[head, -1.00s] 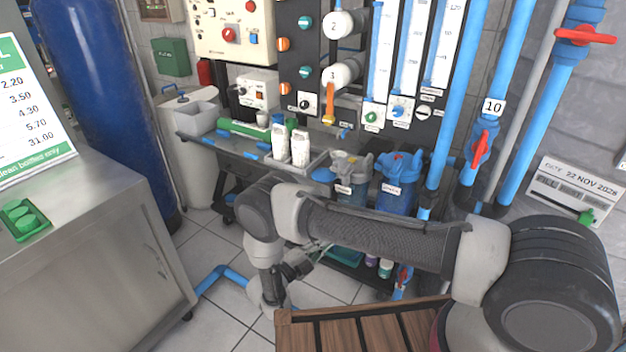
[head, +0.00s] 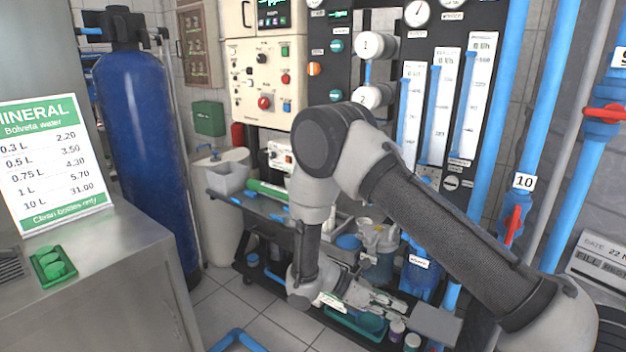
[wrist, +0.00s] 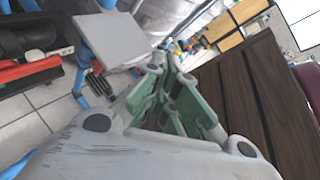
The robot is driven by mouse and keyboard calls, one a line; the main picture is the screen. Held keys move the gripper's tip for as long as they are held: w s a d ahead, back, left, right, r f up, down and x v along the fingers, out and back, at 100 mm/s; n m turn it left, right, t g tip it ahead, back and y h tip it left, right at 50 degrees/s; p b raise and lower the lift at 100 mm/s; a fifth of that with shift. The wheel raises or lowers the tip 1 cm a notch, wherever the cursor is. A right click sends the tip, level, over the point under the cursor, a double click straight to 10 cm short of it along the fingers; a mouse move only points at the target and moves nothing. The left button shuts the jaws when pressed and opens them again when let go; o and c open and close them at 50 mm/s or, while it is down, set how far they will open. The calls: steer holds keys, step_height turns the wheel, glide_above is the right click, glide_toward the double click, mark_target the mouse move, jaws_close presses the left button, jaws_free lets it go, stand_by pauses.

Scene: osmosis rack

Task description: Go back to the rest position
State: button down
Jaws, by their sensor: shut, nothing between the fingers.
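My gripper (head: 402,304) shows in the head view low in front of the rack, its fingers pointing right. My arm rises from the lower right to a bent elbow, then drops to the wrist. In the wrist view my gripper (wrist: 168,62) has its grey and green fingers together, with nothing between them. Part of the rack behind the arm is hidden.
The rack's lower shelf with a green tray (head: 345,328) is close behind the gripper. A steel counter (head: 90,290) stands left, a blue tank (head: 145,150) behind it. Blue pipes (head: 555,130) run at right.

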steer(key=s+d+r+m+t+y, duration=0.2)
steer(key=s+d+r+m+y, duration=0.2)
steer(key=r+m, duration=0.3)
steer(key=s+d+r+m+t+y, duration=0.2)
steer(key=s+d+r+m+y, duration=0.2)
steer(key=r, duration=1.3)
steer(key=s+d+r+m+t+y, duration=0.3)
steer(key=s+d+r+m, duration=0.5)
steer(key=r, duration=0.3)
steer(key=shift+s+r+m+y, duration=0.4)
steer(key=shift+m+y, duration=0.4)
steer(key=shift+y, duration=0.1)
